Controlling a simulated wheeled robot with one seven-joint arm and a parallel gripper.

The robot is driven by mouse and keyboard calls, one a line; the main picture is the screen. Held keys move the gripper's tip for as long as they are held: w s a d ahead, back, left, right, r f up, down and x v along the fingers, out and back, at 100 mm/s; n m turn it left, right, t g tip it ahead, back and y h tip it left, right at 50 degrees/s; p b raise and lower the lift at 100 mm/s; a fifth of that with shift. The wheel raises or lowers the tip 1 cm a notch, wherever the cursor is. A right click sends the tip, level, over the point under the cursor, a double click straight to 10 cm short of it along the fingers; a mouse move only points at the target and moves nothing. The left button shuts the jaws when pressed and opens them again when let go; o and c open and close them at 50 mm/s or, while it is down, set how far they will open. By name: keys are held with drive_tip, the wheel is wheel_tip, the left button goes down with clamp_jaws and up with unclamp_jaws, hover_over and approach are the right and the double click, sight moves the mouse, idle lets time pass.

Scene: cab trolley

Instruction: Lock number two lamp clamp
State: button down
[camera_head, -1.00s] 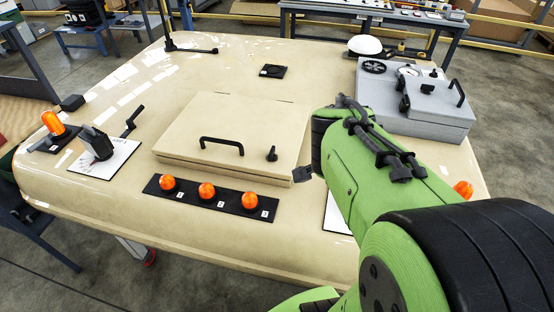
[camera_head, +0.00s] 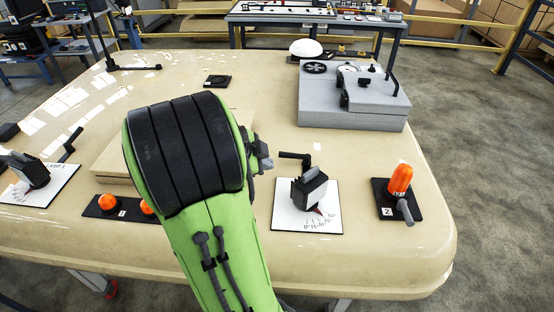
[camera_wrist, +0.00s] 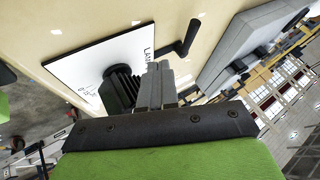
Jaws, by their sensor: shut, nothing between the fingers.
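The number two lamp (camera_head: 399,179) is an orange beacon on a black plate marked 2 (camera_head: 386,211) near the right front corner of the cream panel. A grey lever (camera_head: 406,211) sticks out at its base toward the front right. My arm stands to the left of it, with the white dial plate between. My gripper (camera_wrist: 158,84) is shut and empty in the wrist view, close to the black lamp unit of the dial plate; whether they touch I cannot tell. In the head view my arm hides most of the gripper. The number two lamp does not show in the wrist view.
The white dial plate (camera_head: 283,220) carries a black lamp unit (camera_head: 309,187) and a crank handle (camera_head: 296,157). A grey box (camera_head: 345,118) stands behind. Orange buttons (camera_head: 107,202) are partly covered by my arm. The panel right of the number two lamp is clear.

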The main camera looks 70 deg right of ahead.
sight(294, 157)
drive_tip(key=b+x, duration=0.1)
drive_tip(key=x, duration=0.8)
drive_tip(key=shift+s+d+f, duration=0.1)
drive_tip(key=shift+s+f, duration=0.1)
drive_tip(key=shift+f, duration=0.15)
drive_tip(key=d, duration=0.4)
drive_tip(key=shift+w+d+r, duration=0.1)
drive_tip(key=shift+w+r, duration=0.2)
drive_tip(key=shift+w, duration=0.1)
drive_tip(key=shift+r, duration=0.1)
